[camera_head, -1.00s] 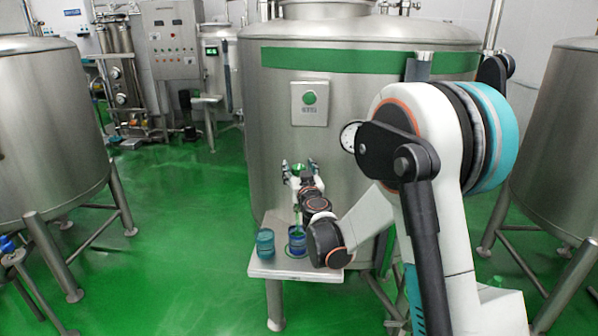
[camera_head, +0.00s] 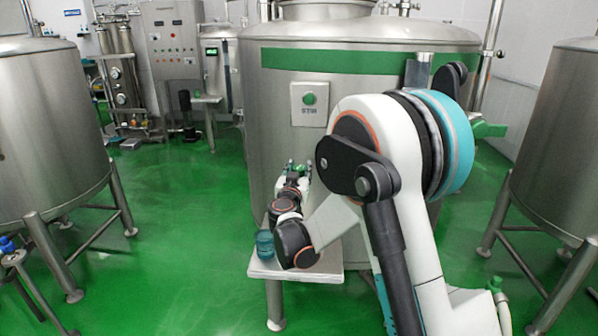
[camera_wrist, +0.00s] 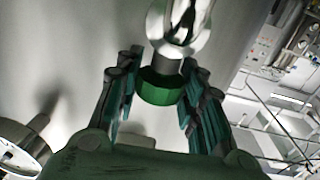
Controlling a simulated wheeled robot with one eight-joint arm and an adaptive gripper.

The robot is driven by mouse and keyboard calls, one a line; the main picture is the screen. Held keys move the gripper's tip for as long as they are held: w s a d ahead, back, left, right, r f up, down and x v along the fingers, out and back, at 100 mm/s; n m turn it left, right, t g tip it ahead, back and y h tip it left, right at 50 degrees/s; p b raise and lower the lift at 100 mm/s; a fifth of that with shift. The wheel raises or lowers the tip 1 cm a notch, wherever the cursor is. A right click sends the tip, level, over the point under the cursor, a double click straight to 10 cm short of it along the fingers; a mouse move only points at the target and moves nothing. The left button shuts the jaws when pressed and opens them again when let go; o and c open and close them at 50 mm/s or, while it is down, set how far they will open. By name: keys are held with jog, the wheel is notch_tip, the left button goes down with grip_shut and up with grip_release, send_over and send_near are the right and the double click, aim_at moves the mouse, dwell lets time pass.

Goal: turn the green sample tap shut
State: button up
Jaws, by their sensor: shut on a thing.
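The green sample tap (camera_head: 303,169) is low on the front of the big middle tank, mostly hidden by my gripper (camera_head: 298,166). In the wrist view the green tap part (camera_wrist: 160,88), below a shiny metal fitting (camera_wrist: 180,30), lies between the two dark teal fingers. My gripper (camera_wrist: 158,92) is shut on it. The tap's outlet is hidden behind my wrist in the head view, and I cannot tell how far the tap is turned.
A teal jar (camera_head: 265,245) stands at the left of a small white shelf (camera_head: 325,277) below the tap, close to my forearm. Other tanks stand at left (camera_head: 50,130) and right (camera_head: 562,140).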

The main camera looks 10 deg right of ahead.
jog(key=m+g+h, duration=0.1)
jog(key=m+h, duration=0.1)
jog(key=m+g+h, duration=0.1)
jog(key=g+h, duration=0.1)
jog(key=h, duration=0.1)
jog(key=shift+w+a+m, duration=0.1)
jog(key=shift+a+m, duration=0.05)
jog(key=shift+m, duration=0.25)
jog(key=m+g+h+p, duration=0.1)
jog(key=m+g+h, duration=0.2)
jog(key=g, duration=0.1)
jog(key=shift+m+h, duration=0.3)
jog(key=m+g+h, duration=0.1)
jog(key=g, duration=0.1)
jog(key=m+g+h+p, duration=0.1)
jog(key=m+g, duration=0.1)
jog(key=g, duration=0.1)
jog(key=shift+m+g, duration=0.3)
jog(key=shift+m+g+h+p, duration=0.3)
jog(key=shift+m+g+p, duration=0.25)
jog(key=shift+m+g, duration=1.35)
jog(key=shift+g, duration=0.7)
jog(key=o, duration=1.1)
